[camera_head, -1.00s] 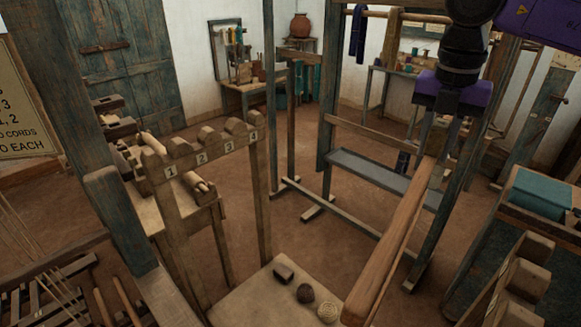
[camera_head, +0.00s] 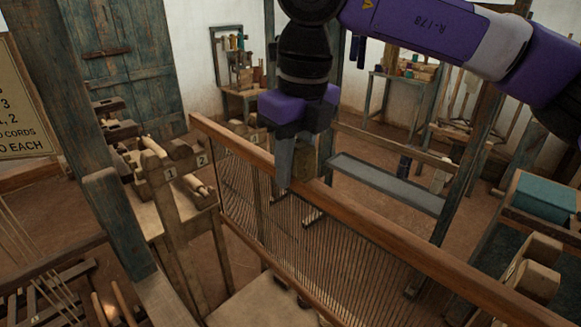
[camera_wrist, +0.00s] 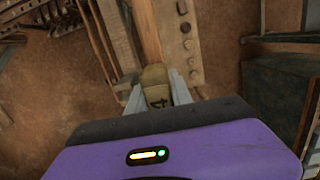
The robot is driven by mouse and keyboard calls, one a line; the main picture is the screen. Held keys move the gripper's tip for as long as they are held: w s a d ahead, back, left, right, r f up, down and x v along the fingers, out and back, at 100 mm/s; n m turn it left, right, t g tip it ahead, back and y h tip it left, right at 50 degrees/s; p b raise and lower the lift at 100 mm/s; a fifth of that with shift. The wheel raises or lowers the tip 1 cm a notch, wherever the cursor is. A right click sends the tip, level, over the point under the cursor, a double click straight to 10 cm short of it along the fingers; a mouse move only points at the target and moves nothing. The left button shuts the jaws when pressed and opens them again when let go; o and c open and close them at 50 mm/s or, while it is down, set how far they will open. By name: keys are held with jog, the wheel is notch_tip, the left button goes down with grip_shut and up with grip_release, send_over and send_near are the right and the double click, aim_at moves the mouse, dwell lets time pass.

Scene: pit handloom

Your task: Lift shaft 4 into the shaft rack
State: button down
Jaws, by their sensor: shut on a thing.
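My gripper (camera_head: 298,165) is shut on shaft 4 (camera_head: 385,232), a long brown wooden bar with a curtain of thin heddle cords under it. In the wrist view a tan block marked 4 (camera_wrist: 157,90) sits between my fingers (camera_wrist: 155,96). The shaft slants across the head view, its left end high and its right end low and near. The shaft rack (camera_head: 165,170) is a wooden frame with rounded humps, labelled 1 and 2 in view. The shaft passes in front of its right part, and a further label shows partly behind the bar. I cannot tell whether they touch.
A pale board (camera_head: 250,305) lies below the shaft. A bench with wooden tools (camera_head: 120,130) stands behind the rack at left. A blue-grey post (camera_head: 118,215) rises in the left foreground. A wooden holder (camera_head: 530,270) is at right.

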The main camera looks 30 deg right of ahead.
aim_at(292, 187)
jog(key=shift+a, duration=0.3)
jog(key=shift+f+b, duration=1.45)
jog(key=shift+f, duration=1.35)
jog(key=c, duration=1.1)
grip_release()
jog(key=shift+o, duration=0.2)
jog(key=r, duration=0.5)
jog(key=s+r+b, duration=0.1)
jog(key=r, duration=0.1)
jog(key=shift+d+r, duration=0.15)
jog(key=shift+r, duration=0.25)
jog(key=shift+r, duration=0.15)
jog(key=shift+s+d+r+p, duration=0.1)
jog(key=shift+s+r+p, duration=0.1)
jog(key=shift+r+p, duration=1.2)
jog(key=shift+s+d+r+p, duration=0.15)
jog(key=shift+r+p, duration=0.6)
jog(key=shift+r, duration=1.15)
